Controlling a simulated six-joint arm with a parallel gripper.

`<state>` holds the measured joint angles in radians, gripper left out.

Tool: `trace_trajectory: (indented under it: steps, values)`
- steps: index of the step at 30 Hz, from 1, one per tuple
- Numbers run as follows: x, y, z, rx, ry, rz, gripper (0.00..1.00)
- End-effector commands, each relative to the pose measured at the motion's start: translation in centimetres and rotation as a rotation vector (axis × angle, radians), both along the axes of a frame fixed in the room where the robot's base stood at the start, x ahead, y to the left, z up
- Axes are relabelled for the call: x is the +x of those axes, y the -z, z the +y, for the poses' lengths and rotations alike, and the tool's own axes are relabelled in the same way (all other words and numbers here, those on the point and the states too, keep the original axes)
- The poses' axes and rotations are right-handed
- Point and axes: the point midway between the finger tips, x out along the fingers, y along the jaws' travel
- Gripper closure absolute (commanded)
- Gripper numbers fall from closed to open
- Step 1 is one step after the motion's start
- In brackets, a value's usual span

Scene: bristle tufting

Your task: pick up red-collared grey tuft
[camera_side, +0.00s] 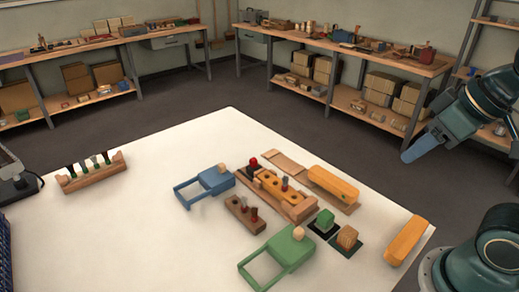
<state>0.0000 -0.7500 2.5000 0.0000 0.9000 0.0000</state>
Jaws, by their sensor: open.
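Several small tufts stand in a wooden rack (95,177) at the left of the white table; their collars are too small to tell apart surely. A small brown rack (240,212) in front of that block holds dark and red pegs or tufts. I cannot tell for sure which is the red-collared grey tuft. My gripper (407,156) is at the upper right, raised and far from all of these. It appears empty.
A blue frame-like tool (212,182) and a green one (285,248) lie around the middle. A green cube (325,220), a wooden cube (347,237) and orange-yellow blocks (405,240) lie to the right. The table (150,225) is clear between the left rack and the middle.

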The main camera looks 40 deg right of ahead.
Motion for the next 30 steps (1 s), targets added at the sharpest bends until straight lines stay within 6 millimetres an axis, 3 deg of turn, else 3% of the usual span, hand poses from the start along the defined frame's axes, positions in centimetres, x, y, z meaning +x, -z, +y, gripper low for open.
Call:
trace_trajectory:
  steps: [11, 17, 30]
  values:
    - [0.2, -0.1, 0.0, -0.003, -0.005, 0.003, 0.61]
    - [1.4, -0.5, 0.0, -0.026, -0.05, 0.026, 0.61]
    - [8.8, -1.3, 0.1, -0.135, -0.304, 0.143, 0.61]
